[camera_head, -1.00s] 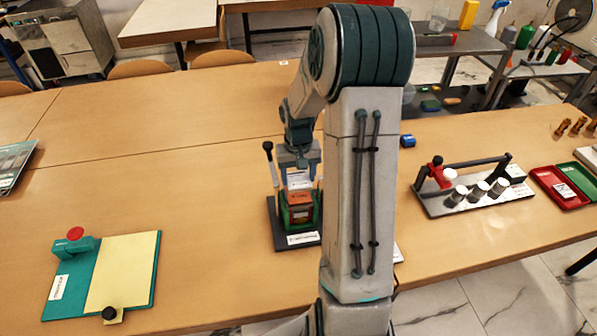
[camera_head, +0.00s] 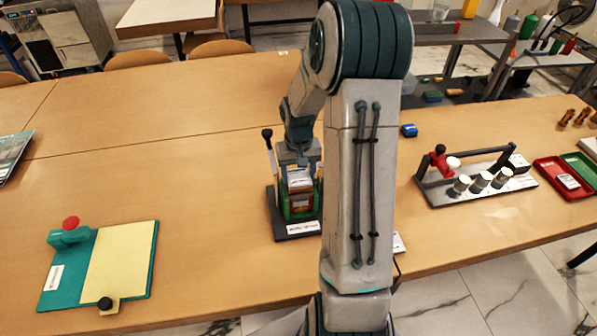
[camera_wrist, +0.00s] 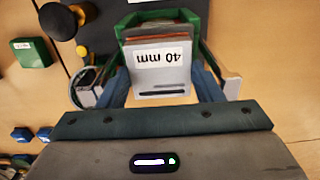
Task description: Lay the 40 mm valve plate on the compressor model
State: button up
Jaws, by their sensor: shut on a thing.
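The valve plate (camera_wrist: 160,78) is a pale grey plate with a label reading "40 mm", upside down in the wrist view. My gripper (camera_wrist: 163,92) is shut on it, with a blue finger on each side. In the head view the plate (camera_head: 298,178) is at the top of the compressor model (camera_head: 299,208), a green frame with a red part on a dark base. My gripper (camera_head: 299,163) points down over the model. I cannot tell whether the plate rests on the model or is just above it.
A black-knobbed lever (camera_head: 268,135) stands at the model's left. A teal board with a yellow sheet (camera_head: 120,265) lies at the left. A metal rack with white cylinders (camera_head: 478,183) and a red tray (camera_head: 562,177) are at the right. The table between the board and the model is clear.

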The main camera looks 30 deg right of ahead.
jog(key=shift+f+b, duration=0.35)
jog(key=shift+f, duration=0.15)
